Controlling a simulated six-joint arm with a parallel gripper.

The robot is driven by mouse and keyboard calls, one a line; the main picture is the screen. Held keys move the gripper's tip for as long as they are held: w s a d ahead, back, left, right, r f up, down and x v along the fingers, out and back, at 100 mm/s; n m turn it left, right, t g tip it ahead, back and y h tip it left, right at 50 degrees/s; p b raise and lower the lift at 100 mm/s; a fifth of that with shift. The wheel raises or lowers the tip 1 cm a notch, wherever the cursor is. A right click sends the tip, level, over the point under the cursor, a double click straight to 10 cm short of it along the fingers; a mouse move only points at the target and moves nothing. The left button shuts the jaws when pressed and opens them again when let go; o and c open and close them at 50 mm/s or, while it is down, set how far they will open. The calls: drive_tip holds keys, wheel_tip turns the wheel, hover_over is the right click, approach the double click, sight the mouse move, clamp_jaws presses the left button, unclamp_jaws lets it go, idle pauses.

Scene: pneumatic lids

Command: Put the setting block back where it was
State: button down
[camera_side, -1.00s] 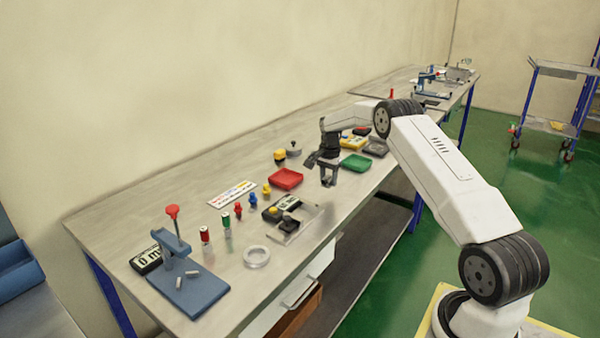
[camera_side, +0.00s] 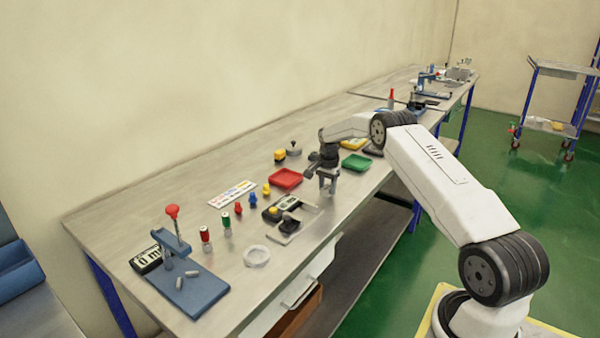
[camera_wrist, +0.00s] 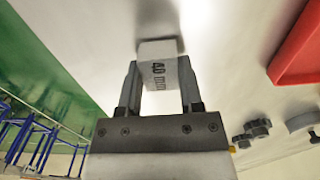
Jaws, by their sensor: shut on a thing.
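The setting block (camera_wrist: 160,72) is a pale, squared block marked "40 mm" in the wrist view. My gripper (camera_wrist: 160,88) is shut on it, one finger on each side. A dark shadow lies on the bench just beyond the block, so it is close to the surface; whether it touches I cannot tell. In the side view my gripper (camera_side: 328,184) points down over the bench (camera_side: 200,165), near its front edge, right of the red tray (camera_side: 286,178).
A transparent plate with a black device (camera_side: 289,226) lies left of my gripper. A green tray (camera_side: 355,162) is behind right. A white ring (camera_side: 257,256), coloured pegs and a blue stand (camera_side: 188,287) are farther left. Bare bench lies along the front edge by my gripper.

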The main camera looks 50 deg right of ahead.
sight(327, 187)
drive_tip(key=shift+f, duration=0.1)
drive_tip(key=shift+c, duration=1.2)
unclamp_jaws()
wheel_tip(327, 187, up, 12)
